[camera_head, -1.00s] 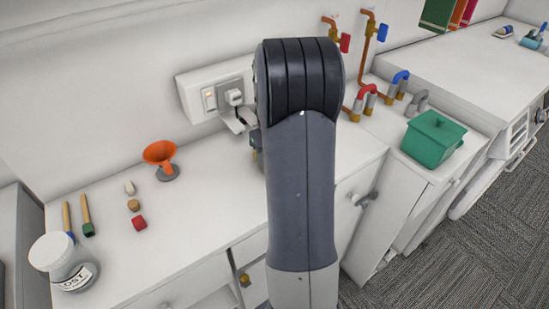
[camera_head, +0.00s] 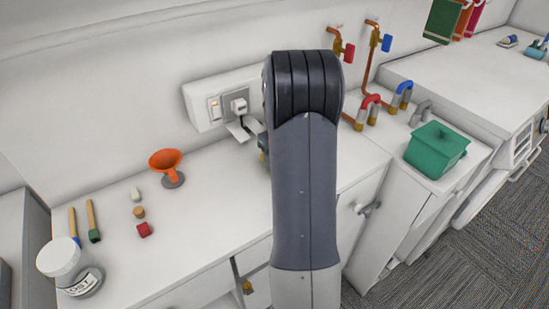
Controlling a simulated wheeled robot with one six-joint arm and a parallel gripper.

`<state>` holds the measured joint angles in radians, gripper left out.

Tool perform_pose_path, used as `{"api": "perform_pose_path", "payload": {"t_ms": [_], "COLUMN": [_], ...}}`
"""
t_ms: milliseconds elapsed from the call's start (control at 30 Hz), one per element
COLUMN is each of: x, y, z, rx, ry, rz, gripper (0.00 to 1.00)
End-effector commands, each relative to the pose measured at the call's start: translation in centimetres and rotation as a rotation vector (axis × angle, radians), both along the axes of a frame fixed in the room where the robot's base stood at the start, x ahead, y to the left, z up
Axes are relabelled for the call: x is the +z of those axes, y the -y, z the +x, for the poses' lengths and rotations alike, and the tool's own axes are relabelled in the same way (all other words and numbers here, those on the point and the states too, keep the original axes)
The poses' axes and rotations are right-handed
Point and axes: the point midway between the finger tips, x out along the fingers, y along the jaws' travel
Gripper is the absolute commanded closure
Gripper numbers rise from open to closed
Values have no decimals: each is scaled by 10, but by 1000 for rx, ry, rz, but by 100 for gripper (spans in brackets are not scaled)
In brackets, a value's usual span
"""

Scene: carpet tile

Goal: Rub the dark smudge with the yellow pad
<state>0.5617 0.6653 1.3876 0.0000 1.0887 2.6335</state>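My own arm stands upright in the middle of the head view and blocks part of the white counter (camera_head: 215,225) and the wall behind it. My gripper is not visible; it is hidden behind the arm or out of the picture. I see no yellow pad and no dark smudge on the visible parts of the counter. A small bit of something yellowish and grey shows at the arm's left edge, too covered to identify.
A socket (camera_head: 238,107) is on the wall. The counter's middle front is clear.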

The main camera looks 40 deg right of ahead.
Motion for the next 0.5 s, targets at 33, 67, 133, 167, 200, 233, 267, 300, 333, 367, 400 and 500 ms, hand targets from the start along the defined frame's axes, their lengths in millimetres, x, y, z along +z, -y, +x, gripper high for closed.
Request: {"api": "perform_pose_path", "payload": {"t_ms": [33, 67, 133, 167, 200, 233, 267, 300, 333, 367, 400, 500], "x": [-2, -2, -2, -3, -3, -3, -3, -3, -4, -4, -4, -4], "y": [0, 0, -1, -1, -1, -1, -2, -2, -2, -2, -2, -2], "z": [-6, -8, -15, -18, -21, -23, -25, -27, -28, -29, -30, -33], "rx": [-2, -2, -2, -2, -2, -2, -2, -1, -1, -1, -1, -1], "ry": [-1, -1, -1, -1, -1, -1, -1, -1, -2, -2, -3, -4], "rz": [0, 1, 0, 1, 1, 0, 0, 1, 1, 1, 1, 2], "gripper": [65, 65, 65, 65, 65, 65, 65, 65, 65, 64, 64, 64]}}
